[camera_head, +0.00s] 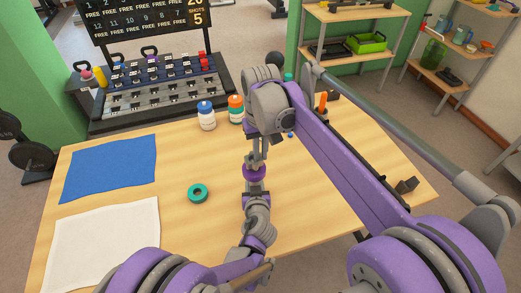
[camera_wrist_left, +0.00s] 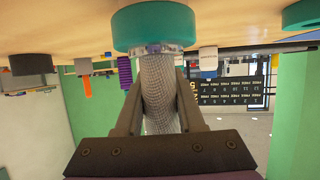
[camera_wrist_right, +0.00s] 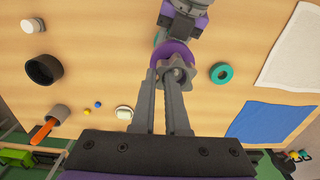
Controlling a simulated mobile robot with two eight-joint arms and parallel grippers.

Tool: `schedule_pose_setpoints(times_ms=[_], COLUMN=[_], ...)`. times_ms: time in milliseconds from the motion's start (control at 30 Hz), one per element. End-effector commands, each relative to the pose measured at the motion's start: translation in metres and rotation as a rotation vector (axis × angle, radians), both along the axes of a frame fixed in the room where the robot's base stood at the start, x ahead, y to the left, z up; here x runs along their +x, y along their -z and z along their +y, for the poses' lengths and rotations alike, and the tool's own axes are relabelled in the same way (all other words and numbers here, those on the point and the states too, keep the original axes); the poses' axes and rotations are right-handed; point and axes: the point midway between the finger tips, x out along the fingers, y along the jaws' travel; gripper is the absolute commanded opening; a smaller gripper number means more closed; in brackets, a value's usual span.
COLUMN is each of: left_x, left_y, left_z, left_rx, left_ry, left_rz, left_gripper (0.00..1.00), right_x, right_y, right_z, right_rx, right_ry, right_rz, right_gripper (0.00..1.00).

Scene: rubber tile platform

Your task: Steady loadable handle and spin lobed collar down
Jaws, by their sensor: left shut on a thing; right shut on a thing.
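The loadable handle is a grey knurled bar (camera_wrist_left: 160,95) in the left wrist view, with a teal disc (camera_wrist_left: 153,27) at the table end. My left gripper (camera_wrist_left: 159,75) is shut around the bar. A purple disc (camera_wrist_right: 174,53) is on the handle's upper end, and it also shows in the head view (camera_head: 255,173). The grey lobed collar (camera_wrist_right: 180,75) sits against the purple disc. My right gripper (camera_wrist_right: 168,78) is shut on the collar from above; it points down in the head view (camera_head: 257,156). The collar's threads are hidden.
A loose teal ring (camera_head: 198,193) lies left of the handle, near a blue mat (camera_head: 110,168) and a white mat (camera_head: 105,240). White bottles with blue (camera_head: 206,117) and orange (camera_head: 236,108) caps stand behind. A black cup (camera_wrist_right: 44,70) is on the table too.

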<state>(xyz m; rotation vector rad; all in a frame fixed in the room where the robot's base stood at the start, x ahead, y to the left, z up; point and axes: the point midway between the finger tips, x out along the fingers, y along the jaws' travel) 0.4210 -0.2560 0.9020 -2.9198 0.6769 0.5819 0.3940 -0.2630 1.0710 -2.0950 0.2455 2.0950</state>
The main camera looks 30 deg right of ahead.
Motion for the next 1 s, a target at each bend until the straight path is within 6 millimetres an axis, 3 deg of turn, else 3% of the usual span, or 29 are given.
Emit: schedule_pose_setpoints(times_ms=[567,1000], left_x=[0.0,0.0], left_y=[0.0,0.0], left_z=[0.0,0.0], left_rx=[0.0,0.0], left_ry=[0.0,0.0], left_rz=[0.0,0.0], left_gripper=[0.0,0.0], right_x=[0.0,0.0], right_y=[-0.015,-0.016], right_z=[0.0,0.0], right_rx=[0.0,0.0], right_ry=[0.0,0.0], right_rz=[0.0,0.0], right_gripper=[0.0,0.0])
